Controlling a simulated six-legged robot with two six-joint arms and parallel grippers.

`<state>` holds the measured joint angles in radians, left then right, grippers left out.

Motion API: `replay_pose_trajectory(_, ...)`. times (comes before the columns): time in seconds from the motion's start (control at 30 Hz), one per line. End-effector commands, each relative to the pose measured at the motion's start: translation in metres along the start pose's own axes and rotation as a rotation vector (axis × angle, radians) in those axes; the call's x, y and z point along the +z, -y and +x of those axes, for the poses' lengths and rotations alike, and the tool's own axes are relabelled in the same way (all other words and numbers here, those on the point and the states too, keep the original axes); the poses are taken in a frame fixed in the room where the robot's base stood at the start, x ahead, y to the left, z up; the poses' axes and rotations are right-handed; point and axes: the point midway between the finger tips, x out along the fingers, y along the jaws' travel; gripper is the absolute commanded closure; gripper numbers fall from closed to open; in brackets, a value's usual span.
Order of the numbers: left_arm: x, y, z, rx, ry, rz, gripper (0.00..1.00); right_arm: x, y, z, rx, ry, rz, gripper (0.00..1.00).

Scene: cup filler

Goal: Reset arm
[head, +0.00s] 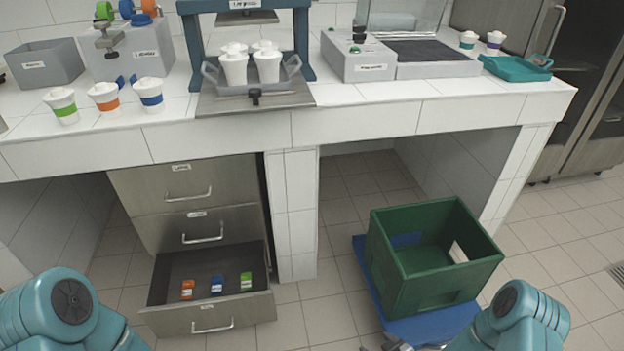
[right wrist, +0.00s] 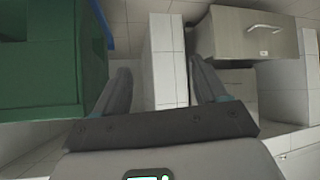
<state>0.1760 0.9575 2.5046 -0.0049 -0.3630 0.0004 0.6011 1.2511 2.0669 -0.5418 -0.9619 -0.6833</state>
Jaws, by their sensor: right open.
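My right gripper (right wrist: 163,82) is open and empty in the right wrist view, with its two fingers spread wide apart. Between and beyond the fingers are a white tiled pillar and floor; the green crate (right wrist: 45,65) is at left and a metal drawer (right wrist: 245,35) at upper right. In the head view part of my right gripper (head: 388,343) shows at the bottom edge, in front of the blue platform. My two teal arms show at the bottom corners of the head view. My left gripper is out of view.
The green crate (head: 437,285) stands on a blue platform (head: 436,326) on the floor. The bottom drawer (head: 211,318) is pulled open, with orange, blue and green packets inside. The white tiled counter (head: 400,127) holds several lidded cups, a press (head: 250,95) and a teal tray (head: 515,69).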

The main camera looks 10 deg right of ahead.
Motion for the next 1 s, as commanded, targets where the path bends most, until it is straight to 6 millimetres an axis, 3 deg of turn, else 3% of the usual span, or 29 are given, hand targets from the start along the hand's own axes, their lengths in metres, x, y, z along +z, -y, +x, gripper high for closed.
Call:
replay_pose_trajectory(0.03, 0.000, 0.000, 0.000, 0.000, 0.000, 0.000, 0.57, -0.024, 0.018, -0.003, -0.045, 0.015, -0.011, 0.28)
replay_pose_trajectory(0.1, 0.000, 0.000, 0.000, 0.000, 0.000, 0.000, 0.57, -0.043, 0.043, -0.011, -0.097, 0.063, 0.011, 0.28)
replay_pose_trajectory(0.23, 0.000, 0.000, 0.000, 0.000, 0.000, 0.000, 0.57, -0.059, 0.089, -0.038, -0.179, 0.204, 0.106, 0.28)
replay_pose_trajectory(0.37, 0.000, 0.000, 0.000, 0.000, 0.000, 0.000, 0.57, -0.045, 0.124, -0.076, -0.211, 0.403, 0.275, 0.28)
replay_pose_trajectory(0.6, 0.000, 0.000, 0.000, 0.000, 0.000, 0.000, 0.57, 0.010, 0.158, -0.141, -0.142, 0.787, 0.699, 0.28)
replay_pose_trajectory(1.0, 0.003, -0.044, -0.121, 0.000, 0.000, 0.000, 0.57, -0.089, 0.148, -0.220, -0.138, 0.780, 0.711, 0.28)
